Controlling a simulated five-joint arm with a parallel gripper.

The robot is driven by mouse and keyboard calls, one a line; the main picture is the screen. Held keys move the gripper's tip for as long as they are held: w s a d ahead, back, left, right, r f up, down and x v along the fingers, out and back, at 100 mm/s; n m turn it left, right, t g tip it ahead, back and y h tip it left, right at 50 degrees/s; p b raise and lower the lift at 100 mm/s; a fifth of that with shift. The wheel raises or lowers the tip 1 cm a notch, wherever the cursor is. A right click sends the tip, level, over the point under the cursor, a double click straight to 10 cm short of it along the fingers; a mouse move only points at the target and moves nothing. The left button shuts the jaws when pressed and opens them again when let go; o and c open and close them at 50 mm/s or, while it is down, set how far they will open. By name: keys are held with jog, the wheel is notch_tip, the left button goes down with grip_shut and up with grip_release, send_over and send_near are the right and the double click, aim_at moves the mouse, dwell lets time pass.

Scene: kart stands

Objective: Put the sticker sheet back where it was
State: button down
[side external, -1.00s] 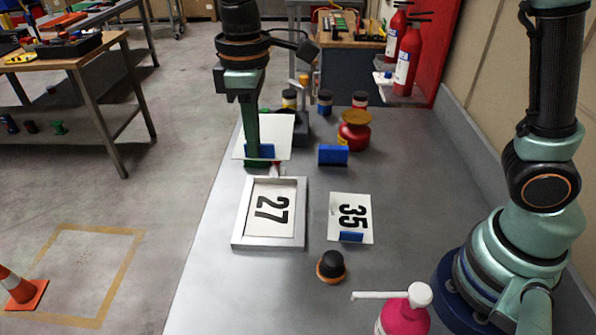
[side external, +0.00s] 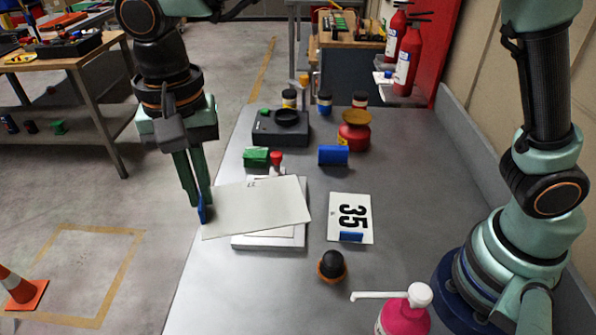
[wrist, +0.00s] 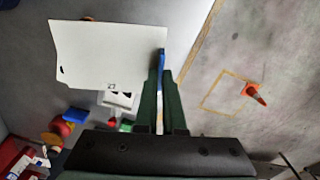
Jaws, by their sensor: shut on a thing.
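The sticker sheet, a plain pale sheet (side external: 258,207) with a blue tab (side external: 202,208) on its left edge and a small mark near its top, is in my gripper. My gripper (side external: 199,206) is shut on the tab at the table's left edge. The sheet hangs tilted over the silver frame (side external: 270,243), hiding most of it and whatever lies inside. In the wrist view the sheet (wrist: 110,58) fills the upper left, and the blue tab (wrist: 161,58) sits between the fingertips (wrist: 160,75). A white sheet marked 35 (side external: 349,212), with its own blue tab, lies right of the frame.
A green block (side external: 256,156), red-topped piece (side external: 276,159) and blue block (side external: 333,155) stand behind the frame. Further back are a dark device (side external: 281,128) and red jar (side external: 354,135). A black-topped knob (side external: 332,265) and pink pump bottle (side external: 404,312) stand in front.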

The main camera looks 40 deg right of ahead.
jog(key=f+m, duration=0.1)
jog(key=f, duration=0.5)
jog(key=a+f+m, duration=0.1)
jog(key=f, duration=0.6)
jog(key=s+a+f+m, duration=0.1)
jog(key=f, duration=0.6)
jog(key=shift+f, duration=0.2)
jog(key=c, duration=1)
grip_release()
jog(key=shift+f, duration=0.1)
